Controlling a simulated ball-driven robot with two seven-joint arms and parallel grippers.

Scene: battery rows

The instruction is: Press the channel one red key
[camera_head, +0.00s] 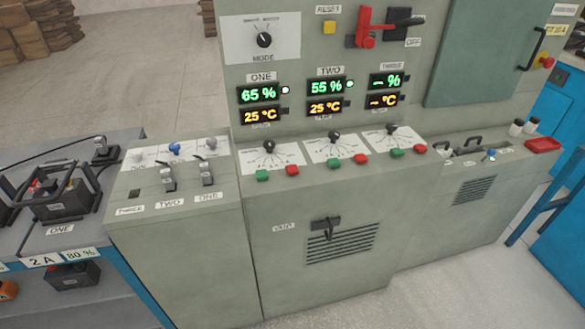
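The channel one red key (292,170) sits on the front edge of the grey console's sloped panel, below the ONE dial (269,146). The channel one green key (262,175) is just left of it. Above, the ONE display (260,94) reads 65 % in green and 25 °C in orange, with a lit green lamp beside it. Two more green and red key pairs sit to the right, under the TWO dial (335,135) and the third dial (391,128). Neither of my grippers is in view.
A lower cabinet (175,215) with plugs and sockets stands left of the console. A battery (62,198) is on the shelf at far left. A red lever (368,27) and a hatch handle (533,48) stick out above. Nothing covers the keys.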

